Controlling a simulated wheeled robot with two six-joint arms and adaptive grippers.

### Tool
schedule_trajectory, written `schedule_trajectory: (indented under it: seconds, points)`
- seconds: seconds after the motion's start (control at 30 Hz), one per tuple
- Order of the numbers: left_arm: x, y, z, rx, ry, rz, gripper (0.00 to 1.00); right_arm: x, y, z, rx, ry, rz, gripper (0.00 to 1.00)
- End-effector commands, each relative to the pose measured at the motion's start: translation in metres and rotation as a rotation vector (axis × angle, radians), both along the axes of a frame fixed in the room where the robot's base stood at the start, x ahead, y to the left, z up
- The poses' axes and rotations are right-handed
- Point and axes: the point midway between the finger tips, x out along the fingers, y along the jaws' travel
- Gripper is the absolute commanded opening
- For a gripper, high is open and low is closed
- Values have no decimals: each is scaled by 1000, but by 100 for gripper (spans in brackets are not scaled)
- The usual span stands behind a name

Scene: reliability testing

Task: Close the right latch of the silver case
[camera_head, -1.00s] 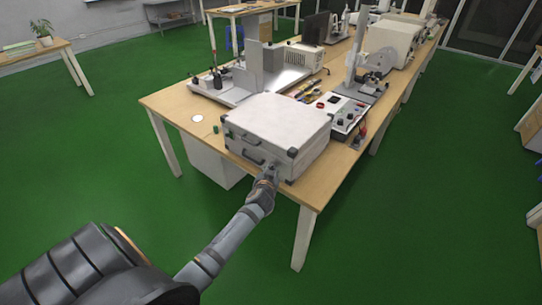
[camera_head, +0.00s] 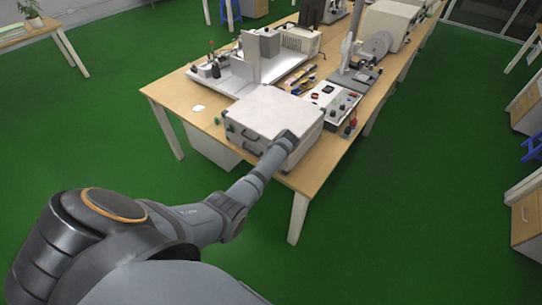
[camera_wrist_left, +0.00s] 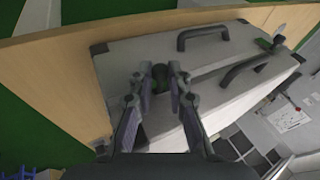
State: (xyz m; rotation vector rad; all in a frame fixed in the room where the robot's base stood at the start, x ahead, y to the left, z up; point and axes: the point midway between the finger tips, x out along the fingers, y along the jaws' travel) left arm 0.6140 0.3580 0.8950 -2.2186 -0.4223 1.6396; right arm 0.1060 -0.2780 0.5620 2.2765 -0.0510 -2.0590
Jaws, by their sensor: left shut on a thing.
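The silver case (camera_head: 270,110) lies closed on the near end of the wooden table, its handle side facing me. In the left wrist view the case (camera_wrist_left: 125,62) shows two dark handles (camera_wrist_left: 202,34) on its front. My left gripper (camera_head: 287,142) is at the front right part of the case and covers the right latch in the head view. In the left wrist view its fingers (camera_wrist_left: 160,74) are closed around a small dark piece at the case seam, apparently the right latch (camera_wrist_left: 159,85). The exact latch position is mostly hidden. My right gripper is not in view.
The wooden table (camera_head: 310,183) has a free strip in front of the case. A control box with knobs (camera_head: 335,100) stands right behind the case. A grey bench device (camera_head: 240,72) stands behind it on the left. A small white disc (camera_head: 198,108) lies left of the case.

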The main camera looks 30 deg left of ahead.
Motion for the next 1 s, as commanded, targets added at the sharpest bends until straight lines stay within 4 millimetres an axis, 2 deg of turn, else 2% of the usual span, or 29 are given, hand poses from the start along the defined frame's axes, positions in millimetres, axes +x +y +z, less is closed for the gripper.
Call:
schedule_trajectory:
  seconds: [0.3,0.83,0.87,1.0]
  points:
    - [6,-1,2,8,107,0,0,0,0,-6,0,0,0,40]
    - [6,-1,3,10,125,0,0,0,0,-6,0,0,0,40]
    - [6,-1,3,10,125,0,20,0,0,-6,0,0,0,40]
    - [6,-1,3,11,125,1,39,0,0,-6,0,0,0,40]
